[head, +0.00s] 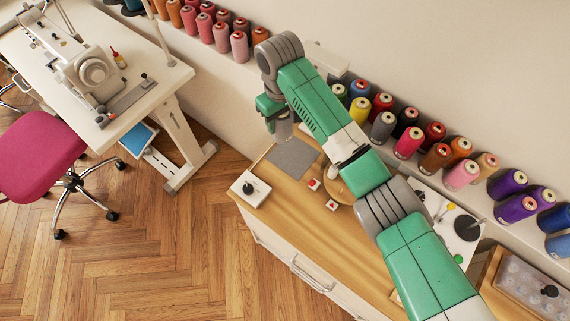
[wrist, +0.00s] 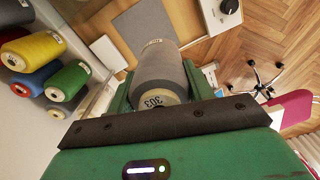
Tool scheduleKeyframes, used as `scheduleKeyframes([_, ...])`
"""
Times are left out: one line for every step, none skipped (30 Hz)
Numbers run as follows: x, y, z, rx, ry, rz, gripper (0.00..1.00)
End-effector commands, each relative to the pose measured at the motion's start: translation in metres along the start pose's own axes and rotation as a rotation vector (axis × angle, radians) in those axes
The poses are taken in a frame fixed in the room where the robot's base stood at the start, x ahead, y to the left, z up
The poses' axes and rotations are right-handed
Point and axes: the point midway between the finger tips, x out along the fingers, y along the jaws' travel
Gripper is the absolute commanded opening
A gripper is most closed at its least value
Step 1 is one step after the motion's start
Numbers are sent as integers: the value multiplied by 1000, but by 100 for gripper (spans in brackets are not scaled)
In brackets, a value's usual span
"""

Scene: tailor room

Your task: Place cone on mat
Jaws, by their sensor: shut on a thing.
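My gripper (head: 272,110) is shut on a grey thread cone (head: 284,130) and holds it over the back left end of the wooden worktop. In the wrist view the cone (wrist: 160,72) lies between the green fingers of my gripper (wrist: 162,86), its end marked 303 facing the camera. The flat grey mat (head: 293,158) lies on the worktop, just below the cone in the head view. The mat also shows beyond the cone in the wrist view (wrist: 142,24). The gap between cone and mat is hard to judge.
A white box with a black knob (head: 250,188) stands left of the mat. Small red-and-white blocks (head: 314,184) and a round wooden piece (head: 338,188) sit to its right. Several coloured cones (head: 408,142) stand on the ledge along the wall.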

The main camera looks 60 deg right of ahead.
Motion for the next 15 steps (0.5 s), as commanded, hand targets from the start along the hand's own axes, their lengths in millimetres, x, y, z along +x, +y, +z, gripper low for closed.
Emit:
scheduleKeyframes([20, 12, 4, 5, 0, -3, 25])
scheduleKeyframes([24, 18, 6, 6, 0, -2, 25])
scheduleKeyframes([28, 26, 9, 7, 1, -1, 25])
scheduleKeyframes([30, 29, 10, 7, 1, -1, 25])
scheduleKeyframes([32, 32, 11, 7, 1, -1, 25])
scheduleKeyframes([33, 35, 12, 6, 2, 0, 25])
scheduleKeyframes([33, 36, 13, 6, 2, 0, 25])
scheduleKeyframes([33, 37, 13, 6, 2, 0, 25])
scheduleKeyframes([32, 37, 13, 5, 2, 1, 25])
scheduleKeyframes([34, 37, 13, 5, 1, 1, 25])
scheduleKeyframes([38, 37, 14, 6, 1, 0, 25])
scheduleKeyframes([46, 37, 14, 6, 0, 0, 25])
scheduleKeyframes([54, 37, 14, 6, -1, -1, 25])
scheduleKeyframes([61, 37, 14, 6, -1, 0, 25])
scheduleKeyframes([71, 36, 14, 7, -2, 0, 25])
